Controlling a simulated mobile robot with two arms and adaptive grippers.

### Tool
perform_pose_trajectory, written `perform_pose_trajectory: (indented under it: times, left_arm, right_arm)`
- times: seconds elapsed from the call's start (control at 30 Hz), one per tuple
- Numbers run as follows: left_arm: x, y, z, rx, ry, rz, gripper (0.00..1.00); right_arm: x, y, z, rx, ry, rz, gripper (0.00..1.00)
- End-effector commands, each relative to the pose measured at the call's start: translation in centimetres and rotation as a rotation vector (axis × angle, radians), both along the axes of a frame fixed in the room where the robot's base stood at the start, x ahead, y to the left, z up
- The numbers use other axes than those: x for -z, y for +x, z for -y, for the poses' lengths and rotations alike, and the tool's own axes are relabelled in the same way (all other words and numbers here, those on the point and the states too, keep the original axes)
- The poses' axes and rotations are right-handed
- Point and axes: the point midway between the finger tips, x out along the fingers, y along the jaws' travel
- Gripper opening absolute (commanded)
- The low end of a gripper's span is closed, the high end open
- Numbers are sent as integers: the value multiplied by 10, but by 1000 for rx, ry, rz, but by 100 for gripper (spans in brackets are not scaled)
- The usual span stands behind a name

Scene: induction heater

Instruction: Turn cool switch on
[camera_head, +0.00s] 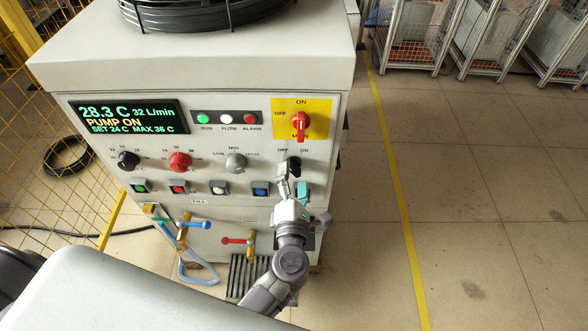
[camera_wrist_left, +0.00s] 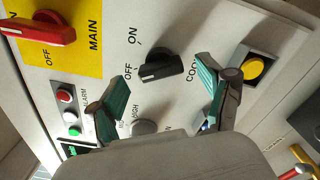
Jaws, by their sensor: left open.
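The cool switch is a black rotary knob (camera_head: 293,165) at the right end of the knob row on the machine's front panel, with OFF and ON printed above it. In the left wrist view the knob (camera_wrist_left: 162,69) shows close up, its bar's lighter-marked end toward the OFF label. My left gripper (camera_head: 293,186) is open just in front of and below the knob. In the left wrist view its two green-padded fingers stand on either side of the knob, apart from it. My right gripper is not in view.
The red main switch (camera_head: 301,122) on its yellow plate is above the cool switch. A grey knob (camera_head: 236,162) is to the left. A blue button (camera_head: 261,188) and a yellow button (camera_wrist_left: 254,68) are close by. A red-handled valve (camera_head: 238,241) is lower down.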

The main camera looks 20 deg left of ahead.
Motion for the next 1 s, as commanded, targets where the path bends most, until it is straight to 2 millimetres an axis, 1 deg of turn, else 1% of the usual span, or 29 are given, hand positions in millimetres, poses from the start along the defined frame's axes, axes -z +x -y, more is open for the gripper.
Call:
perform_pose_trajectory:
  times: [0.03, 0.1, 0.2, 0.47, 0.5, 0.57, 0.6, 0.83, 0.87, 1.0]
  left_arm:
    - [-1, 6, -2, 0, 2, 1, 79]
    - [-1, 12, -3, 1, 1, 2, 79]
    - [0, 17, -4, 1, 1, -1, 79]
    - [1, 18, -5, 1, 1, -1, 79]
    - [1, 18, -5, 1, 1, -1, 78]
    - [0, 18, -5, 1, 1, -1, 68]
    - [0, 18, -5, 1, 1, -1, 61]
    - [1, 18, -5, 1, 1, -1, 22]
    - [1, 18, -5, 1, 1, -1, 19]
    - [0, 18, -5, 1, 7, -2, 19]
  right_arm:
    - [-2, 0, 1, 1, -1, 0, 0]
    - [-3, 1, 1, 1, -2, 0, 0]
    - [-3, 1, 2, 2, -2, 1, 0]
    - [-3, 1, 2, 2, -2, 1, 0]
    - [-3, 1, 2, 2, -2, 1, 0]
    - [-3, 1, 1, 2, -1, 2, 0]
    - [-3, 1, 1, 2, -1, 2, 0]
    - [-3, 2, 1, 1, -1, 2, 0]
    - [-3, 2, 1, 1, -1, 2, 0]
    - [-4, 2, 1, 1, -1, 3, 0]
